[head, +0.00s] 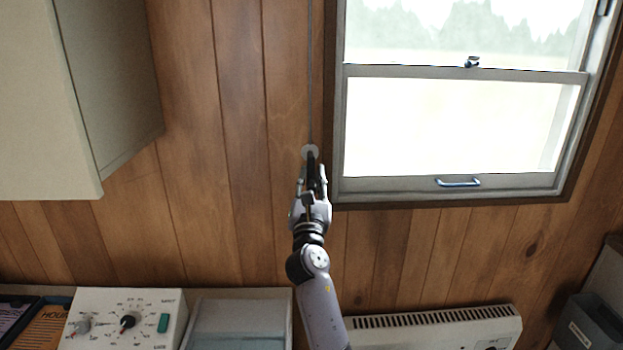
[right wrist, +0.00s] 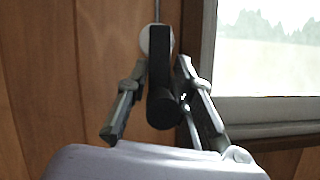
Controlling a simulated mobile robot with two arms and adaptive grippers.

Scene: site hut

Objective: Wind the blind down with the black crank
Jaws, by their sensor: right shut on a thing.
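The black crank (head: 311,159) is on the wood wall just left of the window, on a pale round plate (head: 309,150). In the right wrist view the crank arm (right wrist: 160,58) hangs down from the plate to a thick dark knob (right wrist: 162,108). My right gripper (head: 312,180) is shut on the crank, with one finger on either side of it. The window (head: 455,125) shows bare glass in the part in view. No blind shows, and the window's top is out of frame. My left gripper is not in view.
A thin cord or rod (head: 309,70) runs up the wall from the plate. A pale cabinet (head: 50,110) hangs at the upper left. Below are a control box (head: 110,300) with dials and a white heater (head: 430,325). The wall around the crank is clear.

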